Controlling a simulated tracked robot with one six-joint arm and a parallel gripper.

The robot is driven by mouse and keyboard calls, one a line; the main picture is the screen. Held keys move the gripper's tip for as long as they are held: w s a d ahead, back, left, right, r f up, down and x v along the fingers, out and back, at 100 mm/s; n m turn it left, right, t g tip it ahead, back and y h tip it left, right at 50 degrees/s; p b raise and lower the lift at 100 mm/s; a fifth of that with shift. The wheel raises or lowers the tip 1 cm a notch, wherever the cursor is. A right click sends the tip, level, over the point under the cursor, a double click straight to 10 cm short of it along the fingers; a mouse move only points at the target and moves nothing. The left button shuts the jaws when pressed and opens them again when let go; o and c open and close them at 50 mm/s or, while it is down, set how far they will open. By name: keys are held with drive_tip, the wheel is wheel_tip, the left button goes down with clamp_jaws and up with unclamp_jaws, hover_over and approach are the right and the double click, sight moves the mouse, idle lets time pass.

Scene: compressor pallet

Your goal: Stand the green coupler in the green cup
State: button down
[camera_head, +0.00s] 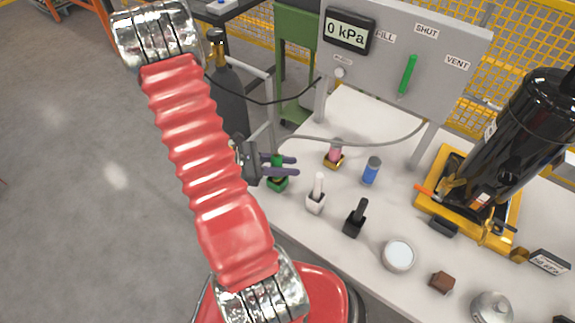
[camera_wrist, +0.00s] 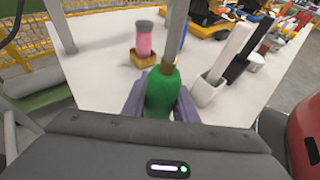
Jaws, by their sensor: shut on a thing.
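The green coupler (camera_head: 277,159) is upright between the purple-grey fingers of my gripper (camera_head: 290,166), at the left edge of the pale table. In the wrist view it shows as a large green body (camera_wrist: 162,95) with a brass-coloured end pointing away from me, and my gripper (camera_wrist: 160,100) has a finger on each side of it. The green cup (camera_head: 277,184) stands on the table directly below the fingers in the head view. The fingers hide where coupler and cup meet, so I cannot tell whether the coupler's lower end is inside the cup. The wrist view hides the cup.
A pink coupler in a brass cup (camera_head: 334,160), a blue cylinder (camera_head: 371,171), a white coupler (camera_head: 316,194) and a black one (camera_head: 355,218) stand close by to the right. A grey panel (camera_head: 445,40) and hose (camera_head: 380,144) are behind. A black tank (camera_head: 505,140) stands right.

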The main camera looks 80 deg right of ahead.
drive_tip(key=shift+f, duration=0.55)
drive_tip(key=c, duration=1.4)
unclamp_jaws()
drive_tip(key=shift+o, duration=0.2)
drive_tip(key=shift+w, duration=0.1)
drive_tip(key=v, duration=1.3)
drive_tip(key=shift+w+a, duration=0.15)
drive_tip(key=shift+w, duration=0.15)
